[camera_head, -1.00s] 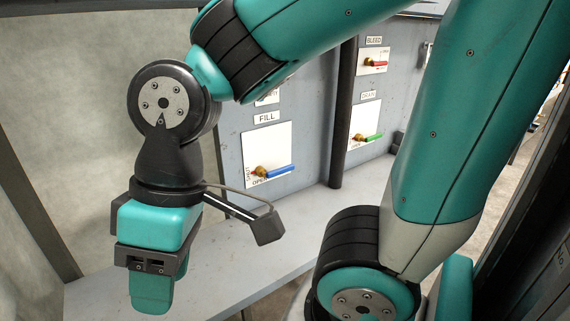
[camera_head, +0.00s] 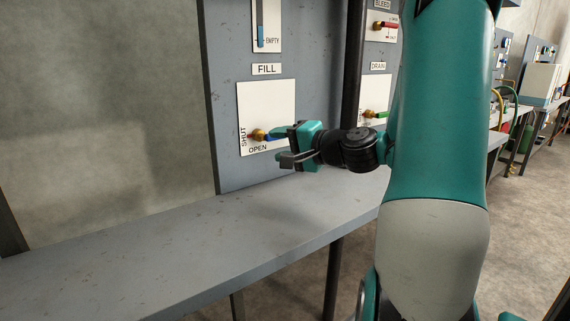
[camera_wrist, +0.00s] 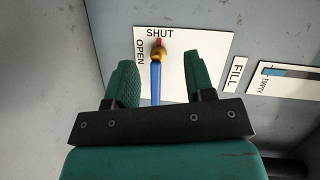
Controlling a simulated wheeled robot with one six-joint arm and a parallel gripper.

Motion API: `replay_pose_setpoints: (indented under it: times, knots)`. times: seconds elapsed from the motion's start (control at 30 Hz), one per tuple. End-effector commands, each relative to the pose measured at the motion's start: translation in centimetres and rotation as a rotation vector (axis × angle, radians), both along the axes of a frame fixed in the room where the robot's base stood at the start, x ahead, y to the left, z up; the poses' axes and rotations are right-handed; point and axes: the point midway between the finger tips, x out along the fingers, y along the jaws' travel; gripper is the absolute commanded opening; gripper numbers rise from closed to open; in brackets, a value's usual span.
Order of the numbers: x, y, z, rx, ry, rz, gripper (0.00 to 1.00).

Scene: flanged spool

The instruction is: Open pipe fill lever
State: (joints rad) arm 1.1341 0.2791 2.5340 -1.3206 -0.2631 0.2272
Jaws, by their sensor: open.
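The fill lever (camera_head: 270,138) has a blue handle on a brass valve (camera_head: 257,135), mounted on a white plate (camera_head: 262,100) on the grey panel. In the head view the handle points right, partly hidden by my gripper. In the wrist view, the blue handle (camera_wrist: 156,88) runs between the two teal fingers. The red tip (camera_wrist: 158,43) on the valve's far side points to the word SHUT; OPEN is printed on an adjacent side. My gripper (camera_wrist: 160,72) is open, with a finger apart from the handle on each side.
The grey shelf (camera_head: 180,240) runs below the panel. A dark post (camera_head: 352,70) stands right of the fill plate. Beyond it are the green drain lever (camera_head: 376,114) and red bleed lever (camera_head: 388,25). A level gauge (camera_head: 262,25) is above the FILL label.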

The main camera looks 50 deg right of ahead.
Motion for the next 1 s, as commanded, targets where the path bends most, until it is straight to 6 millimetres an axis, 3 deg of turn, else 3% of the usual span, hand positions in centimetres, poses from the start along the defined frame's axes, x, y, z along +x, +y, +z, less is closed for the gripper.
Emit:
replay_pose_setpoints:
  times: [0.03,0.13,0.23,0.37,0.57,1.0]
  knots:
    - [-1.2,-3.1,-2.1,0.046,-0.037,-0.105,0.49]
    - [-3.2,-7.3,-2.8,0.109,-0.103,-0.248,0.49]
    - [-4.4,-9.5,-2.9,0.142,-0.142,-0.327,0.49]
    - [-4.2,-10.4,-2.4,0.154,-0.156,-0.353,0.49]
    - [-1.0,-11.0,-1.9,0.155,-0.153,-0.347,0.49]
    - [8.5,-13.1,-2.3,0.149,-0.153,-0.346,0.49]
